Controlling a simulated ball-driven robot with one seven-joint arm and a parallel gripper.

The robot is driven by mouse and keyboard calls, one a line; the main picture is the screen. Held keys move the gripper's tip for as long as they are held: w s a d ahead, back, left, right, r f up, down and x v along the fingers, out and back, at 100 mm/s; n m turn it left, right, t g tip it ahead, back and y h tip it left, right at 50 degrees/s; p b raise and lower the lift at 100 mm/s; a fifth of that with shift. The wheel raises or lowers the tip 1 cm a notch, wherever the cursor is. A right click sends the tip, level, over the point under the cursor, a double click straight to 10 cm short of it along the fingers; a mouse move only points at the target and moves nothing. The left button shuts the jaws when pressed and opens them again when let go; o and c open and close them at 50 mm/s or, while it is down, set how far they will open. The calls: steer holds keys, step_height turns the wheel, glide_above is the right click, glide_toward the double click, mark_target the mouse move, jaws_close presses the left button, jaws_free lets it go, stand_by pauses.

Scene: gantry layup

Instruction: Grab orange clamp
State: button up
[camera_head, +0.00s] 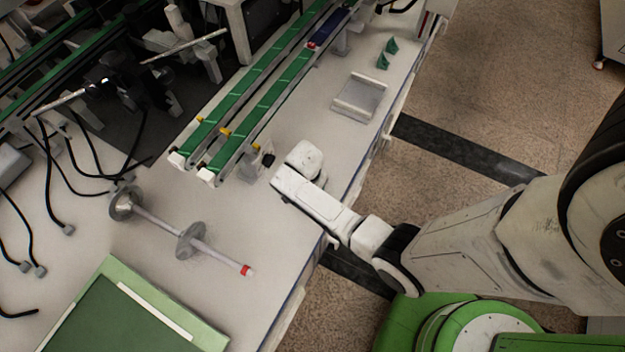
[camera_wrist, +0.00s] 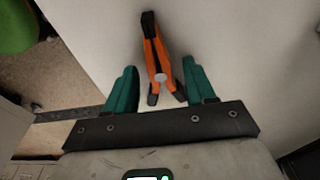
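The orange clamp (camera_wrist: 157,55) shows in the wrist view, with orange arms, black ends and a grey round pivot. It lies on the pale table top (camera_wrist: 230,40). My gripper (camera_wrist: 157,78) has two green fingers spread apart, one on each side of the clamp's lower part. The fingers look clear of the clamp, and I cannot tell how high they are above it. In the head view my arm reaches over the table (camera_head: 215,275), and the clamp and fingers are hidden behind my arm's end.
Green conveyor rails (camera_head: 250,95) run along the table beyond my arm. A grey tray (camera_head: 359,97) and small green pieces (camera_head: 387,53) lie further back. A shaft with grey discs (camera_head: 190,240) and a green panel (camera_head: 135,315) are at the left. The table edge is close to my arm.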

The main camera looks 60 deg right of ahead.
steer(key=c, duration=0.9)
steer(key=shift+c, duration=0.2)
steer(key=shift+r, duration=0.15)
